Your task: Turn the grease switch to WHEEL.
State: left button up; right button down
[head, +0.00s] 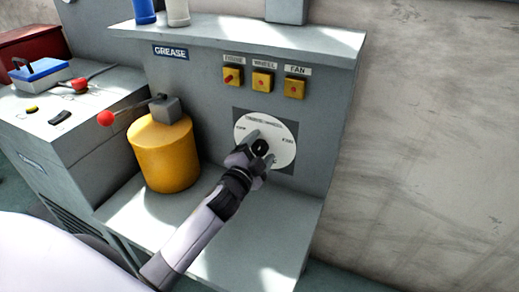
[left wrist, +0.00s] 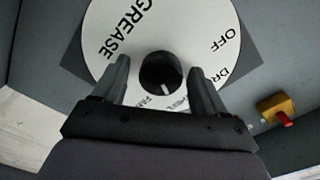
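A white round dial (head: 278,126) with a black knob (head: 260,147) at its centre sits on the grey panel under the GREASE label (head: 171,53). My left gripper (head: 259,151) is at the knob. In the left wrist view the gripper fingers (left wrist: 160,68) stand either side of the knob (left wrist: 158,74), with a small gap on each side. The dial (left wrist: 110,14) reads GREASE at left and OFF at upper right. Words at the bottom are partly hidden by the gripper. The knob's white mark points down toward them; I cannot tell exactly which word. My right gripper is not in view.
Three yellow switches (head: 262,81) with labels sit above the dial. A yellow canister (head: 163,155) and a lever with a red ball (head: 106,118) stand to the left. The bench shelf (head: 260,232) below the dial is mostly clear.

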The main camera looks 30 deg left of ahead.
pick_arm(q)
jog(key=s, duration=0.7)
jog(key=shift+d, duration=0.2)
jog(key=shift+s, duration=0.1)
jog(key=shift+o, duration=1.3)
jog(key=shift+p, duration=0.3)
jog(key=shift+s+d, duration=0.1)
jog(key=shift+s, duration=2.15)
